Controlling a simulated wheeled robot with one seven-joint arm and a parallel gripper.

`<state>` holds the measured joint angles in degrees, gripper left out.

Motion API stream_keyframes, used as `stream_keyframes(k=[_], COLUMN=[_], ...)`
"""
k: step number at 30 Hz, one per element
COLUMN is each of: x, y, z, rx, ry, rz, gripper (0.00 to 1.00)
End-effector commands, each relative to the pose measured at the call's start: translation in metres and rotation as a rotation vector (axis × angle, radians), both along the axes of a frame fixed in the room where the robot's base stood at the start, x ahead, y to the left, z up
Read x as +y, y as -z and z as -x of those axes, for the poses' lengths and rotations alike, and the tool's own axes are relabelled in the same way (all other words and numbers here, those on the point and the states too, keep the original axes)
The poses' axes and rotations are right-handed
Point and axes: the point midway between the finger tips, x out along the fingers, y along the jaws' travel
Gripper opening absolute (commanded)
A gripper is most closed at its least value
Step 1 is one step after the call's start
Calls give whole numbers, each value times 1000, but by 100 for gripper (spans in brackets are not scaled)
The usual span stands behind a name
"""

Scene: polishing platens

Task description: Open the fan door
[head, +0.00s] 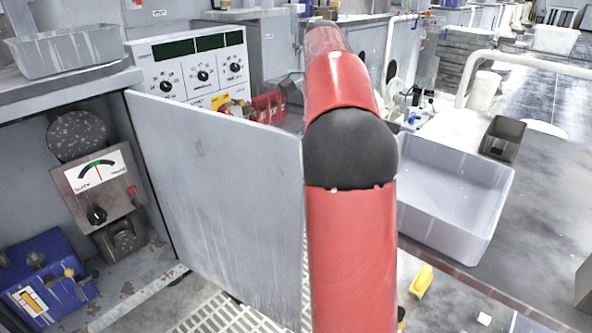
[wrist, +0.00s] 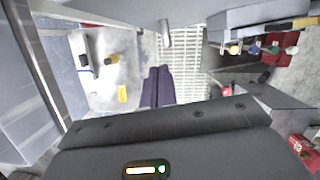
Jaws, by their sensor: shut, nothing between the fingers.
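The fan door is most likely the flat grey panel (head: 225,180) in the head view. It stands swung out at an angle from the cabinet at left, and the cabinet's inside shows. My red arm covers the door's right end, and I see no handle there. In the wrist view a grey panel runs along the top, with a short grey knob or handle (wrist: 166,33) hanging from it; I cannot tell if this is the same door. My gripper (wrist: 158,75) is shut and empty, its fingers together, apart from that knob in the picture. The gripper is hidden in the head view.
Inside the cabinet are a gauge box (head: 98,190) and a blue unit (head: 45,280). A control panel with knobs (head: 195,75) stands behind the door. A white basin (head: 450,190) is at right. Floor grating (head: 225,315) shows below the door.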

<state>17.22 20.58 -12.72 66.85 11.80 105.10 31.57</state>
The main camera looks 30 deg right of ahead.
Motion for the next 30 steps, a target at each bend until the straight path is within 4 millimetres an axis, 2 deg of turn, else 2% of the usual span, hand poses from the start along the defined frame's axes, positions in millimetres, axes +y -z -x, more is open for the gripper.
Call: stream_keyframes(k=[7, 15, 30], x=[11, 41, 48], y=[49, 47, 48], z=[7, 24, 28], rx=[3, -1, 0], ry=[0, -2, 5], rz=[-1, 1, 1], gripper=[0, 0, 0])
